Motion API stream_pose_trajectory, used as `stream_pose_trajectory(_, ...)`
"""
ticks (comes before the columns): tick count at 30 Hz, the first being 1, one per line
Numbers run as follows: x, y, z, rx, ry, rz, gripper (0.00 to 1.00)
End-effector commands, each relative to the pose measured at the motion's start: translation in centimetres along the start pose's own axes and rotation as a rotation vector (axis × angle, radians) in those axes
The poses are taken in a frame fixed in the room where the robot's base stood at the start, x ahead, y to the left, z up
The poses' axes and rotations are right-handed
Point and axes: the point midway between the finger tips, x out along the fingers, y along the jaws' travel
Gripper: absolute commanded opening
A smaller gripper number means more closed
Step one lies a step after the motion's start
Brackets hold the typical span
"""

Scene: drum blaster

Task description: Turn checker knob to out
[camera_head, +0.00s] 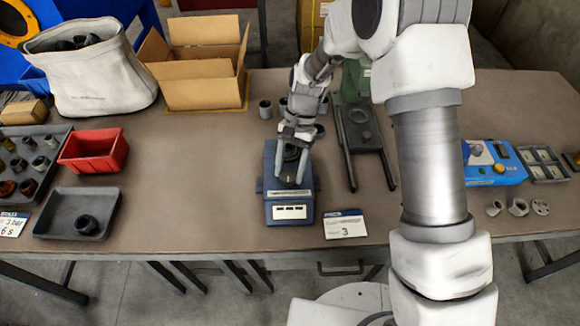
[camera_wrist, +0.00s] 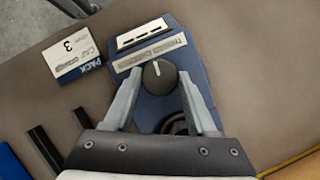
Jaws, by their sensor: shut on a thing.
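The thread checker (camera_head: 308,212) is a blue box on the table with a light label strip and a white panel of dark slots at its front. It also shows in the wrist view (camera_wrist: 168,38). Its round dark checker knob (camera_wrist: 160,77) carries a pale pointer mark that faces the label strip. My gripper (camera_head: 290,178) reaches down over the checker. In the wrist view, my gripper's (camera_wrist: 160,76) two grey fingers stand on either side of the knob, shut on it. In the head view the gripper mostly hides the knob. A dark ring lies behind the knob, between the fingers.
A card marked 3 (camera_head: 345,224) lies right of the checker. A dark stand with rods (camera_head: 362,130) is to its right, and grey cylinders (camera_head: 265,108) stand behind. A red bin (camera_head: 94,150) and grey tray (camera_head: 55,213) are at left. Table between is clear.

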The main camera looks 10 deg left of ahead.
Motion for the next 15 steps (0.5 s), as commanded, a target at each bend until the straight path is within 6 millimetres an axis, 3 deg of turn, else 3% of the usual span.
stream_pose_trajectory(15,-0.02,-0.05,0.0,-0.1,0.0,0.042,0.01)
